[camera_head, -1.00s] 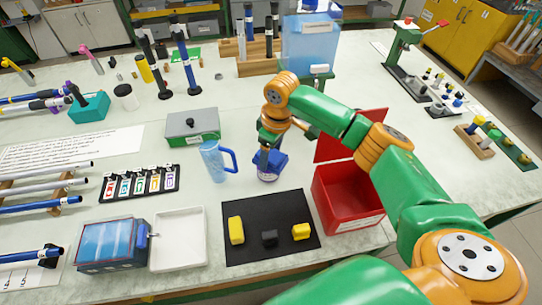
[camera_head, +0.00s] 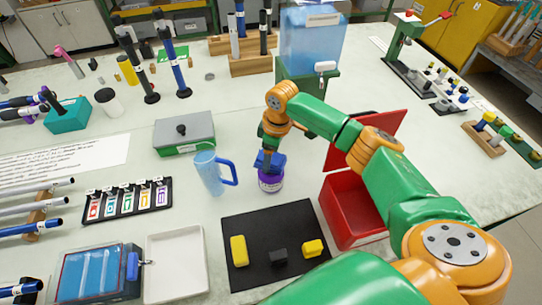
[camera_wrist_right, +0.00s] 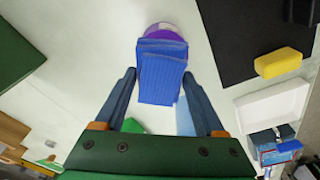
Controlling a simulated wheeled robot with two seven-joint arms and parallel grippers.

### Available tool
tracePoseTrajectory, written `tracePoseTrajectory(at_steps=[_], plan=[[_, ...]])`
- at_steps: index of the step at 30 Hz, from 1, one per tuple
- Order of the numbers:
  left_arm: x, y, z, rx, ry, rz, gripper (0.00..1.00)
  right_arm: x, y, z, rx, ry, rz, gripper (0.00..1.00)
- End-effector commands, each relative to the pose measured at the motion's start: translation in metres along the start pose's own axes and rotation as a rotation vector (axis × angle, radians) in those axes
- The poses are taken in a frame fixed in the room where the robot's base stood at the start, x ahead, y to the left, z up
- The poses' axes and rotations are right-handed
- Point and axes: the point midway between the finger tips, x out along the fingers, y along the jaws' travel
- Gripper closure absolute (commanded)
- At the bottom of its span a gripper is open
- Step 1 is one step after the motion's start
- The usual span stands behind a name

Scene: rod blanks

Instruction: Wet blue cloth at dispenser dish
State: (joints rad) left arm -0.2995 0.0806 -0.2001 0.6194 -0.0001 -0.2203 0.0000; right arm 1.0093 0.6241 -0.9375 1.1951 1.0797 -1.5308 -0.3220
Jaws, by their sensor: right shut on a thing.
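My right gripper (camera_head: 270,148) is shut on the blue cloth (camera_head: 270,162), a folded pad. It holds the cloth directly over the dispenser dish (camera_head: 270,183), a small round white container with a purple band. In the head view the cloth hides the dish's top, so I cannot tell whether they touch. The right wrist view shows the blue cloth (camera_wrist_right: 163,72) between the fingers and the purple edge of the dish (camera_wrist_right: 160,29) beyond it. My left gripper is not in view.
A blue mug (camera_head: 210,173) stands close left of the dish. A black mat (camera_head: 255,222) with yellow and dark blocks lies in front. An open red box (camera_head: 350,212) is to the right. A grey lidded box (camera_head: 184,134) and a blue tank (camera_head: 312,45) stand behind.

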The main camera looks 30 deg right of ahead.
Motion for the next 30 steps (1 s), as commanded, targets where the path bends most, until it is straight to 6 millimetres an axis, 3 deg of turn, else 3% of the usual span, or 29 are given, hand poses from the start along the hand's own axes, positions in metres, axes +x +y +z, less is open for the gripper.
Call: tracePoseTrajectory(at_steps=[30], plan=[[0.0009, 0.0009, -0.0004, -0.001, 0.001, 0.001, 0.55, 0.0036, -0.0003, 0.0003, 0.000, 0.000, 0.000, 0.73]])
